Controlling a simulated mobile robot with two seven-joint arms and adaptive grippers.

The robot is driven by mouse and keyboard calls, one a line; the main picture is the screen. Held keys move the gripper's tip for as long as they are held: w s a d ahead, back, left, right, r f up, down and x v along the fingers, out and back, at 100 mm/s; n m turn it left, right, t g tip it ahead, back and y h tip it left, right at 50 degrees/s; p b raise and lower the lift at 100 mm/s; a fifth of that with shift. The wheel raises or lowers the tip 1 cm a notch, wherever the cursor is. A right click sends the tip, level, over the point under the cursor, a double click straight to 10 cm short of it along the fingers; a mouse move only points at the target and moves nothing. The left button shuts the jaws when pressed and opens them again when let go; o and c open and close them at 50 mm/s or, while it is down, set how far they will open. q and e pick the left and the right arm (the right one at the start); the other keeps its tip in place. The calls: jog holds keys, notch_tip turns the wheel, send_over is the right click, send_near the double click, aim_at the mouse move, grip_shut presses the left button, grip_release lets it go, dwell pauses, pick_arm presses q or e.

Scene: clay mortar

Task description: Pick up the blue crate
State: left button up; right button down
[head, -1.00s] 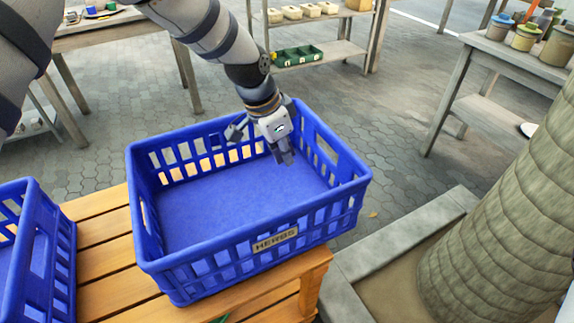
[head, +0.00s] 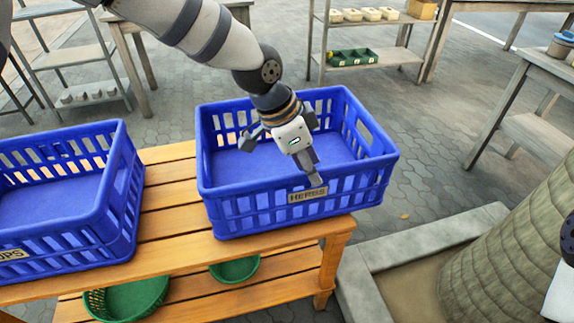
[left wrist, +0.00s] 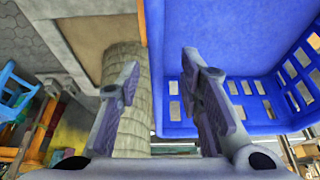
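A blue slatted crate (head: 222,208) labelled HERBS sits on the near wooden bench, its inside looking empty. A second blue crate (head: 112,235), its label partly cut off, sits on the bench to the left. My left gripper (head: 283,163) is open over the HERBS crate. One finger is over the inside and the other overlaps the front wall by the label. In the left wrist view the fingers (left wrist: 160,70) are apart, with a blue crate (left wrist: 225,35) filling the right side and its edge showing between them. I cannot tell whether they touch it. My right gripper is not in view.
The slatted wooden bench (head: 165,225) has green bowls (head: 130,302) on its lower shelf. A ribbed trunk-like column (head: 505,260) stands in a stone-edged bed at right. Shelves with a green tray (head: 352,57) and tables stand behind, with paved floor between.

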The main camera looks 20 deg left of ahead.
pick_arm(q)
jog(key=x, duration=0.5)
jog(key=shift+s+a+f, duration=0.15)
jog(key=shift+s+f, duration=0.05)
jog(key=shift+s, duration=0.05)
jog(key=shift+r, duration=0.1)
grip_shut()
jog(key=shift+w+r, duration=0.1)
